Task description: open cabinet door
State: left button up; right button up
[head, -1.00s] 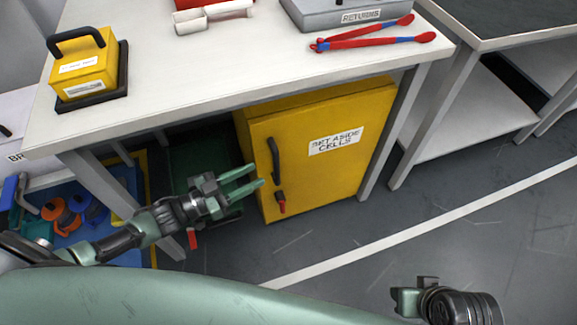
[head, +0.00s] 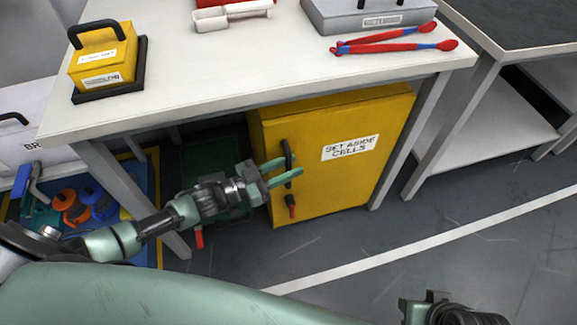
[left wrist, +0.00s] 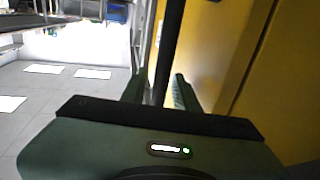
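The yellow cabinet (head: 335,185), labelled "SET ASIDE CELLS", stands under the white table with its door shut. Its dark vertical bar handle (head: 288,149) is on the door's left side, with a red-tipped latch or key (head: 292,207) below it. My left gripper (head: 292,168) is open at the handle's lower part. In the left wrist view, the handle (left wrist: 168,45) runs up between the two open green fingers (left wrist: 160,92); I cannot tell whether they touch it. My right gripper (head: 425,305) shows only partly at the bottom edge; its fingers are not clear.
The white table (head: 230,80) overhangs the cabinet, with a leg (head: 405,145) close on its right. A yellow weight-like block (head: 100,60), red-blue tongs (head: 395,40) and a grey case (head: 365,15) are on top. Floor in front (head: 400,230) is clear.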

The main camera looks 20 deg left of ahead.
pick_arm(q)
grip_shut()
dwell(1.2)
